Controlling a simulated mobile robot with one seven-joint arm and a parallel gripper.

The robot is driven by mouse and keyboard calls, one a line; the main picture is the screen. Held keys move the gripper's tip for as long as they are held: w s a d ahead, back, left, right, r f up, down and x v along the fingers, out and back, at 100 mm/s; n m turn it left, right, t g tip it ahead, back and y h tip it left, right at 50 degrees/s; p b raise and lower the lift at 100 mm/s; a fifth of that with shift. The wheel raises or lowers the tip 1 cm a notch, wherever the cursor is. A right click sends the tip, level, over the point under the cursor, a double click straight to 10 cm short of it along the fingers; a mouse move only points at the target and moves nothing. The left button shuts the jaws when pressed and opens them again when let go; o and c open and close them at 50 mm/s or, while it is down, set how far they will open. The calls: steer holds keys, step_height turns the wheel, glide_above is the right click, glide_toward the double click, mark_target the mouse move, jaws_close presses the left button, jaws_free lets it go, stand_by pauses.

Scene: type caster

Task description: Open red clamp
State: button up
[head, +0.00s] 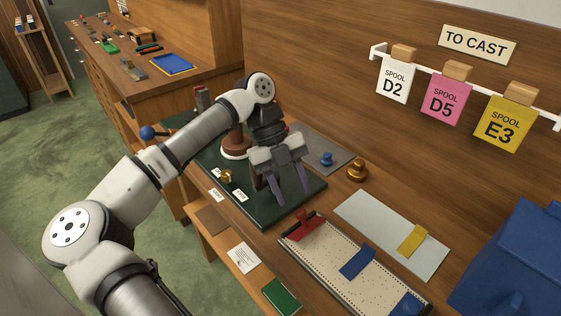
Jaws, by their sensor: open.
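The red clamp (304,227) sits at the upper left end of a pale perforated bed (328,262) with a dark frame. It has a flat red body and a small raised part; I cannot tell whether it is open or shut. My gripper (291,197) hangs fingers down over the right part of a dark green board, just above and left of the red clamp in the picture. Its two purple-grey fingers are spread apart with nothing between them. They look apart from the clamp, though the height gap is unclear.
A blue clamp (357,263) crosses the same bed. A pale plate (375,226) with a yellow block (413,240) lies to the right. A brass knob (357,171) stands behind. A large blue case (515,265) fills the right corner. Spool cards (441,99) hang above.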

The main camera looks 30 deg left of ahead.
steer(key=b+v, duration=0.1)
steer(key=v, duration=0.7)
